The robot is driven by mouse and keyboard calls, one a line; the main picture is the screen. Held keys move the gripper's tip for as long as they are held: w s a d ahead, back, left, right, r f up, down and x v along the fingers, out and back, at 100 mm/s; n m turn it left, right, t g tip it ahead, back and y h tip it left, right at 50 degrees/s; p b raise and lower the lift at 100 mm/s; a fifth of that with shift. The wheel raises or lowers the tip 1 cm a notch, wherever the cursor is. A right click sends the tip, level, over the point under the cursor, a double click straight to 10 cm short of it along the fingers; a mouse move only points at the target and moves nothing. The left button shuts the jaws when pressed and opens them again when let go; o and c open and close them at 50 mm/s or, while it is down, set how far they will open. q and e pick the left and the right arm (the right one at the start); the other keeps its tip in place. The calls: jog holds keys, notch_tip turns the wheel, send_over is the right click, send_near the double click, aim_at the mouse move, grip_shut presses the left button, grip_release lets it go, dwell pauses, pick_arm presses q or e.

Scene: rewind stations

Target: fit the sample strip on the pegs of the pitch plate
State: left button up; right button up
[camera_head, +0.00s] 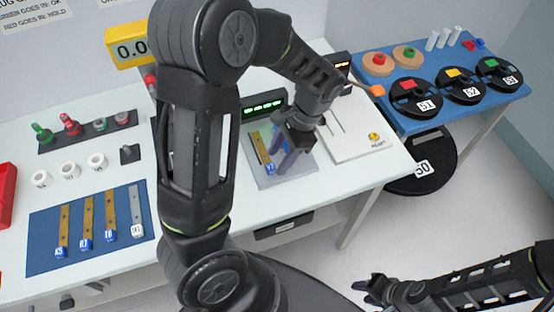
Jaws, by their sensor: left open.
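A brass strip with a blue lettered tag (261,151) lies lengthwise on the grey pitch plate (268,183), toward its left side. The pegs are too small to make out, so I cannot tell whether the strip is seated on them. My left gripper (281,163) is open and points down over the plate, just right of the strip. Its fingers hide part of the plate and a blue patch there. I see nothing between them. My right gripper (368,291) is low at the right, away from the table, and its jaw state is unclear.
A blue mat (40,226) at left holds several tagged strips. A display with green lights (264,105) stands behind the plate. A white board (352,128) lies to its right. A blue side table (405,125) carries labelled black reels. My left arm crosses the view.

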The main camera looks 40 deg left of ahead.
pick_arm(q)
jog(key=v, duration=0.6)
dwell(0.8)
